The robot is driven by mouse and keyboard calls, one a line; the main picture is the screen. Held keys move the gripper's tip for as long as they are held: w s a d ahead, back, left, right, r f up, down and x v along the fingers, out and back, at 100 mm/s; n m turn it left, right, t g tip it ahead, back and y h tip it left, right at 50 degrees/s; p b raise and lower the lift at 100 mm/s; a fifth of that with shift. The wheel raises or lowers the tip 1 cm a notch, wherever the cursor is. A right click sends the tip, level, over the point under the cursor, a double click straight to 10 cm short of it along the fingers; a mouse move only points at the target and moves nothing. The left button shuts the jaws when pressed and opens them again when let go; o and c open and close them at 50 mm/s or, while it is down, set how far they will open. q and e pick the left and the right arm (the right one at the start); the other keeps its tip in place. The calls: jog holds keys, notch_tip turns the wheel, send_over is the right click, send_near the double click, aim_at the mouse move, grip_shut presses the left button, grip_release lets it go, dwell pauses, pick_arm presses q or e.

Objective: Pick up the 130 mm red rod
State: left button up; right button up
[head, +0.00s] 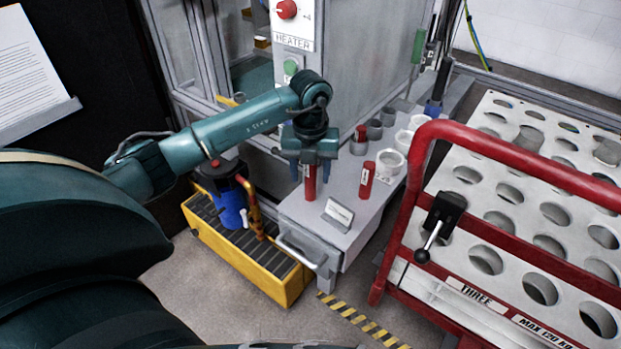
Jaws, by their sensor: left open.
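My left gripper (310,172) points down over the near part of the grey bench. It is open, with its blue fingers on either side of a red rod (310,188) that stands upright on the bench. The gripper body hides the top of this rod. A second red rod (367,180) with a white label stands to its right. A third red rod (360,134) shows behind, in or behind a grey ring-shaped holder (358,146). I cannot read a length on any rod. My right gripper is not in view.
A small white sign (339,213) stands in front of the rods on the bench (297,212). Several grey and white cups stand behind. A red-railed trolley (412,185) with a holed top is at right. A yellow crate (275,290) with a blue container (231,208) is at lower left.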

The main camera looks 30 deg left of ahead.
pick_arm(q)
jog(key=shift+f, duration=0.3)
grip_shut()
dwell(0.3)
